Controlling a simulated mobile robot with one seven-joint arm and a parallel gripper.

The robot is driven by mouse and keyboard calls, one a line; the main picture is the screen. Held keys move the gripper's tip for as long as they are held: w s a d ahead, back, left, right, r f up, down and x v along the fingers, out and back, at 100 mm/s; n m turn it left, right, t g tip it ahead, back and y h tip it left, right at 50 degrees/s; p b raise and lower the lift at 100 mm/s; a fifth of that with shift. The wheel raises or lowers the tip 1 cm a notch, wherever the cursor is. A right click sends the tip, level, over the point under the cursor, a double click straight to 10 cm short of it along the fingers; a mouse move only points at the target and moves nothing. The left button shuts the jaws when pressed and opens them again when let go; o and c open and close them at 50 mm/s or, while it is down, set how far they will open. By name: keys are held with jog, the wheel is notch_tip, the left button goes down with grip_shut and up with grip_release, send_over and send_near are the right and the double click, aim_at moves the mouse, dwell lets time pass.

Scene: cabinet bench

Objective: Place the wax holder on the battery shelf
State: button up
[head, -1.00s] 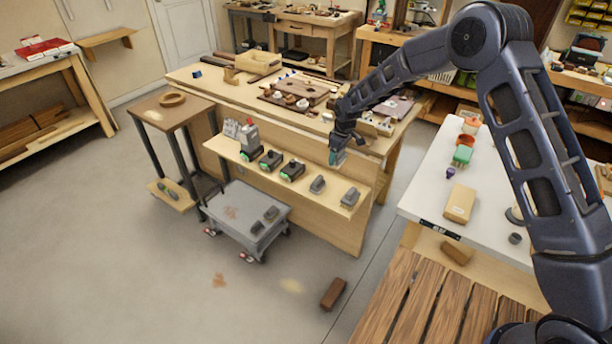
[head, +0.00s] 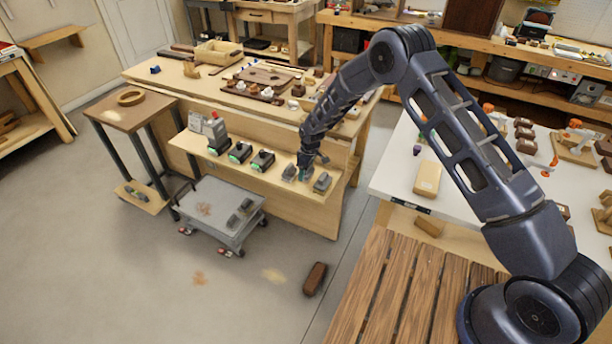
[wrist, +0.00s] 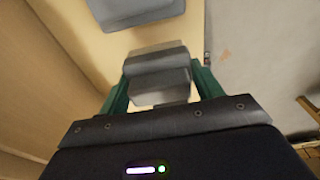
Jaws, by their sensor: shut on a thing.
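My gripper (head: 304,175) is low over the battery shelf (head: 238,172), the pale wooden ledge along the front of the bench. Its green fingers are shut on a grey blocky thing, which I take for the wax holder (wrist: 158,84); it shows between the fingers in the wrist view. In the head view the gripper and arm mostly hide it. It is between two grey blocks on the shelf, a left one (head: 289,172) and a right one (head: 322,182). I cannot tell whether the held thing touches the shelf.
Dark devices with green fronts (head: 240,152) and a grey machine (head: 212,130) stand farther left on the shelf. A grey cart (head: 205,210) stands below. The bench top (head: 160,75) behind holds trays and small parts. A brown block (head: 315,279) lies on the floor.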

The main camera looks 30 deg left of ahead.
aim_at(306, 175)
jog(key=shift+f, duration=1.5)
jog(key=shift+f, duration=0.1)
jog(key=o, duration=1.1)
jog(key=r, duration=0.4)
jog(key=d+r, duration=0.1)
jog(key=r, duration=0.7)
jog(key=shift+d, duration=0.25)
jog(key=shift+w+r, duration=0.1)
